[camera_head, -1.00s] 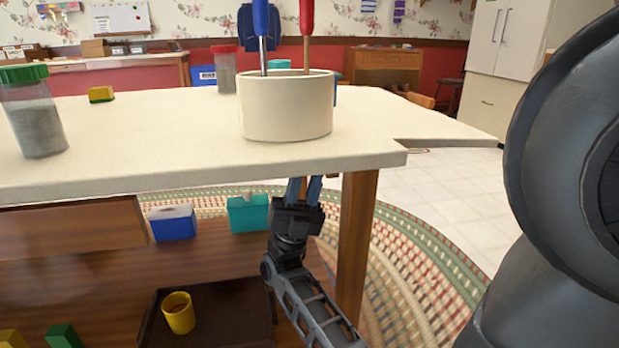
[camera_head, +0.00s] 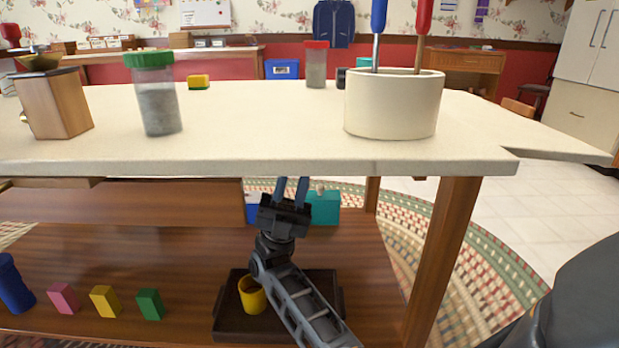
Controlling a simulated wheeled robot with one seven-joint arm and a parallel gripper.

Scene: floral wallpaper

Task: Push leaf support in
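The cream tabletop (camera_head: 250,150) spans the view, and a lighter leaf-like section (camera_head: 565,150) juts out at its right end. A wooden leg (camera_head: 440,255) stands under the right end. I cannot clearly make out the leaf support; a thin wooden edge (camera_head: 50,183) shows under the tabletop at far left, but I cannot tell if it is that. My gripper (camera_head: 291,185) points up and away just below the tabletop's front edge, left of the leg. Its two bluish fingers are apart with nothing between them. The tabletop may hide their tips.
A cream pot (camera_head: 394,108) with tools, a green-lidded jar (camera_head: 157,105) and a wooden grinder (camera_head: 52,105) stand on top. The wooden lower shelf (camera_head: 150,240) holds several blocks, a dark tray (camera_head: 235,323) with a yellow cup (camera_head: 252,295), and a teal box (camera_head: 324,207).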

